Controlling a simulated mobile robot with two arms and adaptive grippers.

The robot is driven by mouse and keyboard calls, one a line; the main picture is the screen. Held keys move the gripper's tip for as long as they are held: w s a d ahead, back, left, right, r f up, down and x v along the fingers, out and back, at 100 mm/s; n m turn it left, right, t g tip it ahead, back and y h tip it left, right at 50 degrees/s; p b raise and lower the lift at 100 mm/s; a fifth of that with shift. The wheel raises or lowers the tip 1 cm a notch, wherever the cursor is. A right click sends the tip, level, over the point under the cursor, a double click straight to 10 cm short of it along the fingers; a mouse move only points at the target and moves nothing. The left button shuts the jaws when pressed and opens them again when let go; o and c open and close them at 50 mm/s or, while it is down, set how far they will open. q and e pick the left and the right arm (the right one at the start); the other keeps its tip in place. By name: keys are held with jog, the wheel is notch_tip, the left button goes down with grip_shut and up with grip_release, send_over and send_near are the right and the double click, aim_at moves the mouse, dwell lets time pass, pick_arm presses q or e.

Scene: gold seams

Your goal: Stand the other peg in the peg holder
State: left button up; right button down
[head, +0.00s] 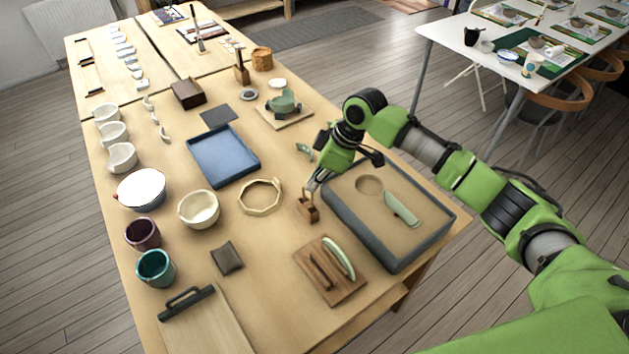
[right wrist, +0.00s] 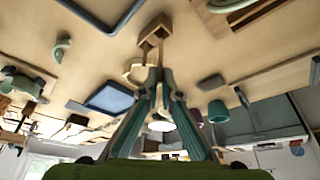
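The peg holder (head: 308,210) is a small brown wooden block on the worktable, just left of the grey-rimmed sand tray. It also shows at the top of the right wrist view (right wrist: 153,32). My right gripper (head: 312,187) is directly above the holder, pointing down, with its fingers nearly together. My left gripper is out of view.
The sand tray (head: 434,237) stands close to the right. A wooden board (head: 346,292) with a pale green curved piece lies in front. An eight-sided pale ring (head: 244,205) and a blue tray (head: 224,158) lie to the left. Bare tabletop surrounds the holder's left side.

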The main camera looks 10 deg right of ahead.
jog(key=shift+f, duration=0.1)
jog(key=shift+f+p, duration=0.4)
jog(key=shift+p, duration=0.05)
dwell(0.8)
jog(key=shift+p, duration=0.35)
jog(key=shift+f+b, duration=0.8)
jog(key=shift+f, duration=1.4)
dwell(1.9)
jog(key=c, duration=1.7)
grip_release()
jog(key=shift+r, duration=0.15)
jog(key=shift+r+p, duration=2.8)
jog(key=shift+r, duration=0.05)
